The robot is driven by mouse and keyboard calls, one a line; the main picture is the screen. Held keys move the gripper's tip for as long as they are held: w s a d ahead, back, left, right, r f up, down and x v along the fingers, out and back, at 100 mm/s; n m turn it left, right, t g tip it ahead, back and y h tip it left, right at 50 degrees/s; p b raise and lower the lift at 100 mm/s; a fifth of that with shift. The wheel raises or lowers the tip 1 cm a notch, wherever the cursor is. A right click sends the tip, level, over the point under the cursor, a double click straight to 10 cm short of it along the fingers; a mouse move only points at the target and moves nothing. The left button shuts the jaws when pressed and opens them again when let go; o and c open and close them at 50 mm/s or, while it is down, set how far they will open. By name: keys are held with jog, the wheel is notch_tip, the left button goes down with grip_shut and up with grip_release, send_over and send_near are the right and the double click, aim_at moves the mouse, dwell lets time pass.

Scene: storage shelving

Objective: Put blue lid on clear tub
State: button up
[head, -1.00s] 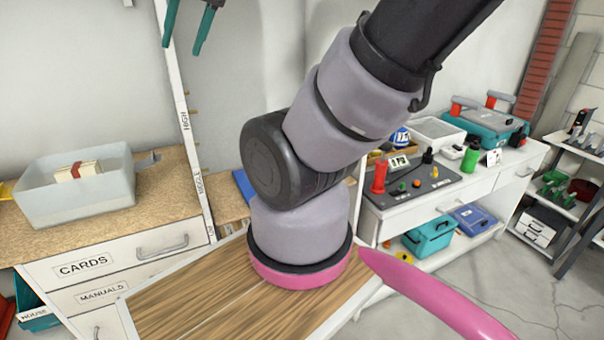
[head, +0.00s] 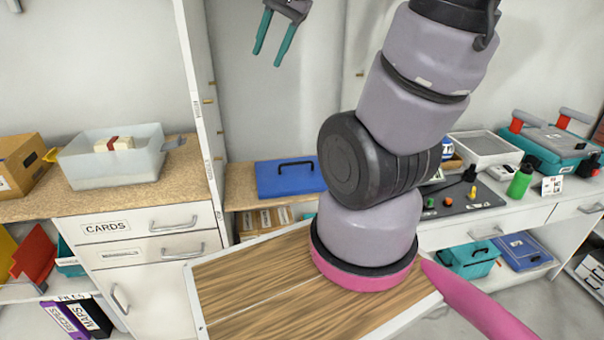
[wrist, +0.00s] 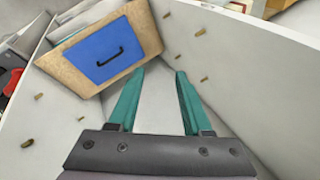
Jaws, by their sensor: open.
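The blue lid (head: 290,178) is a flat rectangle with a dark handle. It lies on the wood-topped shelf right of the white upright panel, and it also shows in the wrist view (wrist: 104,50). The clear tub (head: 84,172) stands on the counter left of that panel, with a pale bundle with a red band (head: 113,143) inside. My gripper (head: 270,58) has teal fingers and is open and empty, high above the lid. In the wrist view the open fingers (wrist: 162,78) point towards the panel, with the lid to their upper left.
The tall white panel (head: 200,80) with pegs stands between the tub's counter and the lid's shelf. A cardboard box (head: 22,165) is left of the tub. A board with knobs (head: 458,195) and a green bottle (head: 520,180) are on the right bench.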

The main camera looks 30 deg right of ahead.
jog(key=w+d+f+m+g, duration=0.1)
jog(key=w+d+f+m, duration=0.25)
jog(key=f, duration=0.25)
jog(key=w+d+f+m+g, duration=0.1)
jog(key=w+d+f+m, duration=0.15)
jog(key=w+f, duration=0.35)
jog(key=m+g+h, duration=0.1)
jog(key=m+g, duration=0.2)
jog(key=m, duration=0.3)
send_near(296, 164)
notch_tip(296, 164, down, 4)
jog(key=shift+w+a+f, duration=0.1)
jog(key=shift+a, duration=0.1)
jog(key=shift+w+a+f, duration=0.1)
jog(key=shift+a+f, duration=0.05)
jog(key=shift+f, duration=0.85)
jog(key=shift+w+a+f, duration=0.1)
jog(key=shift+a+f, duration=0.05)
jog(key=shift+f, duration=0.85)
jog(key=shift+a+f, duration=0.15)
jog(key=shift+f, duration=0.85)
grip_shut()
